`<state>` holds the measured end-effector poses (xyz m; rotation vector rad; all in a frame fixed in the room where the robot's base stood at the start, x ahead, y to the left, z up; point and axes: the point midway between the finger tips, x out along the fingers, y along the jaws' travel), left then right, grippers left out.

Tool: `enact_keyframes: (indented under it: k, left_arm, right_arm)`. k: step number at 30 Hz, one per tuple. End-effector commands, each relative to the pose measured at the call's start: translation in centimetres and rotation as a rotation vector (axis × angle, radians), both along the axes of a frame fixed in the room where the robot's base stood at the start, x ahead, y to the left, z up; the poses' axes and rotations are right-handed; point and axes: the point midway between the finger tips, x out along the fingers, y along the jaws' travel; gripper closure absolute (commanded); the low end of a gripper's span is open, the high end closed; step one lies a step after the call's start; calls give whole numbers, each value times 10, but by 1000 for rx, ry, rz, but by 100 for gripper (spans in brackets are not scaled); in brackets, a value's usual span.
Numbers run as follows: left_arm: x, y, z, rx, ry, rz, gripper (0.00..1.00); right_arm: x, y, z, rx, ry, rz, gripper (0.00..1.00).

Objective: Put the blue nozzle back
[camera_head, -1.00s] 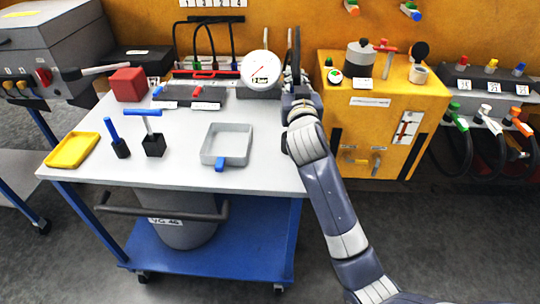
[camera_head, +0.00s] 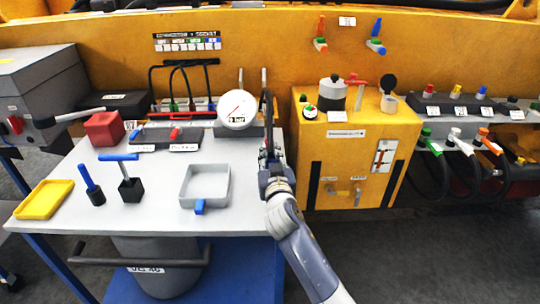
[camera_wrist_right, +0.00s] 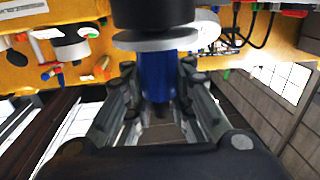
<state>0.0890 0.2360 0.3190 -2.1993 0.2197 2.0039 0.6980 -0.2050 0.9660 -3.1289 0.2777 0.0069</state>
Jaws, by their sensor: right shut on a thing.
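My right gripper (camera_head: 267,125) reaches forward over the right side of the table, beside the white dial gauge. In the right wrist view its fingers stand on both sides of a blue cylindrical part (camera_wrist_right: 157,75), which I take to be the blue nozzle. A pale disc and a thick black body adjoin this blue part at the top of that view. The gripper is shut on it. In the head view the held thing is hidden or too thin to make out. My left gripper is not in view.
The white table (camera_head: 140,218) bears a dial gauge (camera_head: 237,109), grey tray (camera_head: 207,182), yellow tray (camera_head: 44,199), red block (camera_head: 104,129) and two blue-handled tools. A yellow cabinet (camera_head: 335,165) stands right of my arm. Green, white and orange nozzles with black hoses are farther right.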

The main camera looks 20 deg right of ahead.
Motion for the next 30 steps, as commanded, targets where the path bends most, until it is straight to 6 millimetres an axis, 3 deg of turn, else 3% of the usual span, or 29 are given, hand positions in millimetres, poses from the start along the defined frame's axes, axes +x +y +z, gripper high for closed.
enact_keyframes:
  k: [8, 9, 12, 13, 23, 27, 30]
  left_arm:
    - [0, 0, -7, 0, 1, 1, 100]
    - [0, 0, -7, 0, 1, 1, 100]
    - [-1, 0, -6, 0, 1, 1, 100]
    - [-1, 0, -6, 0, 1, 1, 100]
    - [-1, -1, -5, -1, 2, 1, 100]
    - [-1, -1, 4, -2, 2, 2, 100]
    - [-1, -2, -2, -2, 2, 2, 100]
  right_arm:
    - [0, 0, -6, 0, -2, 0, 100]
    - [0, 0, -7, 0, 0, 0, 81]
    - [0, 0, -6, -1, 0, 0, 59]
    - [0, 0, -6, -1, 0, 0, 56]
    - [0, 0, -5, -1, 0, 0, 56]
    - [0, 0, 5, -1, -1, 0, 56]
    - [-16, 3, -1, 1, 1, 0, 56]
